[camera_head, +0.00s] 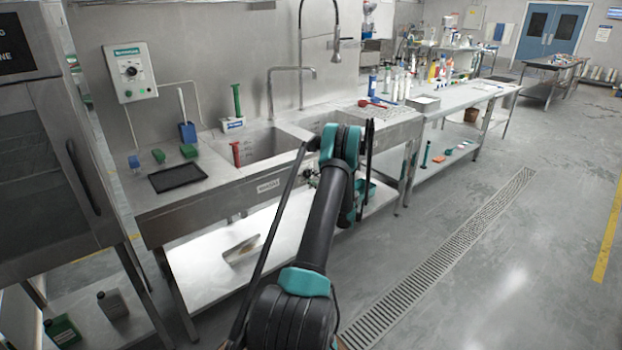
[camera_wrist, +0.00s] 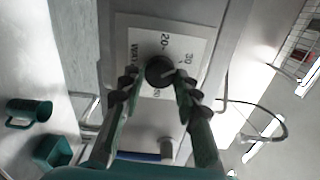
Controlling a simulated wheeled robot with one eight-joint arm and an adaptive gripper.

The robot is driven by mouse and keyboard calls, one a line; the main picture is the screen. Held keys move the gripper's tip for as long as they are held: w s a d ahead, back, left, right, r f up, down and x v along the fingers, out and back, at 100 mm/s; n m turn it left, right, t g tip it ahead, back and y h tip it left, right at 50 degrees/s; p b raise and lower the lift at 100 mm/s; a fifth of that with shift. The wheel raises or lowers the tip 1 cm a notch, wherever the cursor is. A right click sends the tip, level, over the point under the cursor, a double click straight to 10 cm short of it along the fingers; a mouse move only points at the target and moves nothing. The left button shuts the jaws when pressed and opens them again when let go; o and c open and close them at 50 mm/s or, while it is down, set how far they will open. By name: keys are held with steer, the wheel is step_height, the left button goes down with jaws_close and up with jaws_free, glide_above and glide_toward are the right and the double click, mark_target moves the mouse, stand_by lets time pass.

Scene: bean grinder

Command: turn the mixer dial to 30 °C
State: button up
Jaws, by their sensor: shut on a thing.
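The mixer dial (camera_wrist: 159,68) is a round black knob on a pale printed plate (camera_wrist: 140,38) in the wrist view. A pale pointer line on the knob points right in the picture, a little below the 30 mark; the exact reading is hard to tell. My gripper (camera_wrist: 157,81) is shut on the knob, with one finger at its left and one at its right. In the head view my arm reaches to the sink's front and hides the dial and fingertips.
A wall control box (camera_head: 130,72) hangs above. A tall faucet (camera_head: 336,45) stands behind. A green mug (camera_wrist: 28,111) shows in the wrist view. The floor at right is clear.

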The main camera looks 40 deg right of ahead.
steer(key=shift+m, duration=0.4)
steer(key=o, duration=1.2)
steer(key=shift+c, duration=0.2)
steer(key=s+d, duration=0.1)
steer(key=s, duration=1.1)
